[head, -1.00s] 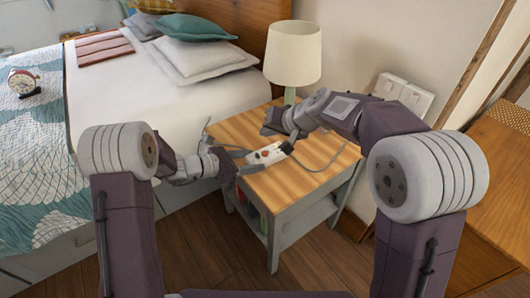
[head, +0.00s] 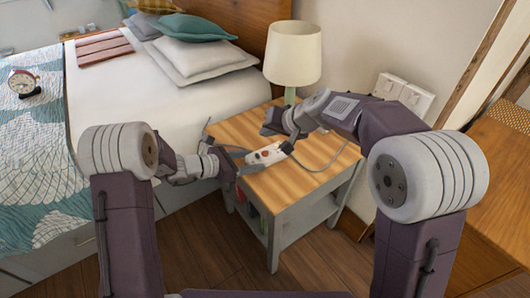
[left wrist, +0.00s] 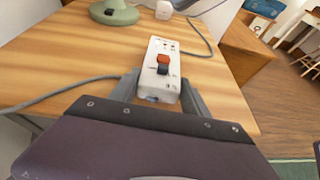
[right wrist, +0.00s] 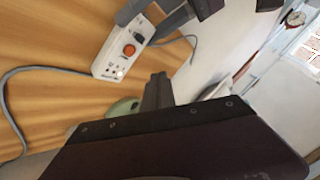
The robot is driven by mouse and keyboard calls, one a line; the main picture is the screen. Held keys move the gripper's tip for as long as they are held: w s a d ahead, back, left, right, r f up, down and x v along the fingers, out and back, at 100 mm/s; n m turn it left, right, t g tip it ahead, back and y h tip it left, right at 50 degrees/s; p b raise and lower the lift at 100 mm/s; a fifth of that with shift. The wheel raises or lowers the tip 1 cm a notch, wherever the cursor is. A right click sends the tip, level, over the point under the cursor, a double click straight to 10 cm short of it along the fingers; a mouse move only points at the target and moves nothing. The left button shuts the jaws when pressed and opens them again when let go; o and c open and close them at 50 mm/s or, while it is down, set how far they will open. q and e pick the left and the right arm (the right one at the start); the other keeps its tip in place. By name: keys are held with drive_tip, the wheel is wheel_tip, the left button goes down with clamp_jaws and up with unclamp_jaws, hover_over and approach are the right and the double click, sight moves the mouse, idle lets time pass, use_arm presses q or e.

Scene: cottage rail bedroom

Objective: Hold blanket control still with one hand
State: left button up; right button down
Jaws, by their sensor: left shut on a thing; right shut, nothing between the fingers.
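The blanket control (head: 265,154) is a white box with an orange-red knob, on the wooden nightstand top. In the left wrist view the control (left wrist: 152,88) lies between the fingers of my left gripper (left wrist: 160,92), which is shut on its near end. My left gripper (head: 240,160) reaches in from the bed side in the head view. My right gripper (head: 268,124) is shut and empty, behind the control near the lamp and apart from it. In the right wrist view its closed fingers (right wrist: 158,92) are beside the control (right wrist: 118,55), whose knob is uncovered.
A lamp (head: 292,55) with a green base stands at the back of the nightstand (head: 290,190). Grey cords run from the control across the top. The bed (head: 130,90) is on the left, wall sockets (head: 403,97) and a wooden cabinet (head: 495,165) on the right.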

sight(267, 154)
idle(0.9)
wheel_tip(267, 154, up, 4)
drive_tip(key=shift+f, duration=0.15)
drive_tip(key=shift+f, duration=4.4)
drive_tip(key=shift+f, duration=0.1)
drive_tip(key=shift+f, duration=0.3)
